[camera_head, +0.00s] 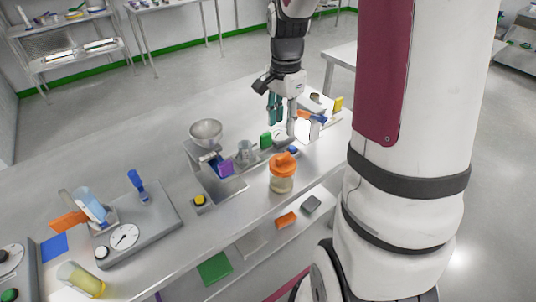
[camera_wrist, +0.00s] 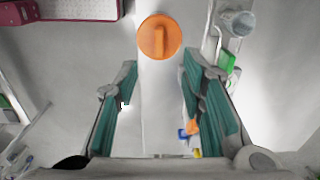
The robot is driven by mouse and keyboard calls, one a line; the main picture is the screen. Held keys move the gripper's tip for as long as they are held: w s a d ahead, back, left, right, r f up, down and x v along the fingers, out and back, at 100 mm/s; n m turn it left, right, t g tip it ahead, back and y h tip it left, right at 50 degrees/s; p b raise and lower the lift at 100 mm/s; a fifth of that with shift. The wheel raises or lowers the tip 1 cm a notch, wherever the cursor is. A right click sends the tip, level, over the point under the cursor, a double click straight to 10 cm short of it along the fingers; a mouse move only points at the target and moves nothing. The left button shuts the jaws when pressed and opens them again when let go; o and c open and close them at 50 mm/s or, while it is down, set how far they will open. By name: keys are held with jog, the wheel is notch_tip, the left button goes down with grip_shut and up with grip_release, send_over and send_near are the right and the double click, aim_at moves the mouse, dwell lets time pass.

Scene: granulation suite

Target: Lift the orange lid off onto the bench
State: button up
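The orange lid (camera_head: 284,161) sits on a clear jar (camera_head: 281,184) with pale contents, near the front edge of the metal bench (camera_head: 245,207). In the wrist view the lid (camera_wrist: 160,37) is seen from above as a round disc with a raised bar grip. The jar is hidden under it there. My gripper (camera_head: 281,122) is above the bench, behind the lid in the head view and apart from it. In the wrist view the teal-padded fingers (camera_wrist: 160,85) are spread wide with nothing between them, and the lid lies beyond their tips.
A metal bowl (camera_head: 206,132) on a stand with a purple block (camera_head: 221,168), a clear beaker (camera_head: 244,150) and a green block (camera_head: 266,140) stand left of my gripper. A scale (camera_head: 125,237) is farther left. Bare bench lies left of the jar. A lower shelf holds several coloured items.

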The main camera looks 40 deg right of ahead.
send_over(283, 155)
jog(key=f, duration=0.7)
jog(key=shift+w+a+f, duration=0.1)
jog(key=shift+a, duration=0.15)
jog(key=shift+d+f+p, duration=0.15)
jog(key=shift+f+p, duration=0.05)
jog(key=shift+f, duration=1.1)
jog(key=shift+d+f+p, duration=0.15)
jog(key=shift+f, duration=1.15)
jog(key=shift+c, duration=0.6)
grip_shut()
